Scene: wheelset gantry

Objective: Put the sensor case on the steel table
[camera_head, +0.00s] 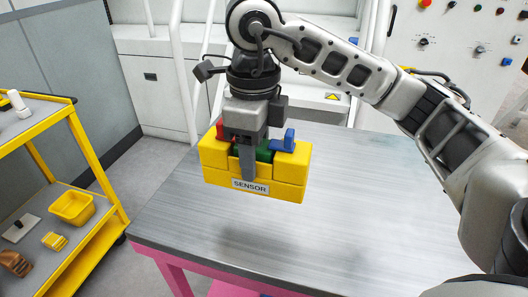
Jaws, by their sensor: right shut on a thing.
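The sensor case (292,178) is a yellow box with a "SENSOR" label on its front and red, green and blue parts at its top. My right gripper (248,165) comes down on it from above and is shut on it. One finger covers part of the case's front. The steel table (370,225) has a grey brushed top and pink legs. The case is over the left part of the table top, and a soft shadow lies on the top in front of and below it, so it looks held above the surface. My left gripper is out of view.
A yellow cart (92,180) with shelves stands at the left, holding a small yellow bin (72,208) and other items. White railings (186,70) and cabinets are behind the table. A control panel (455,40) is at the back right. The table's front and middle are clear.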

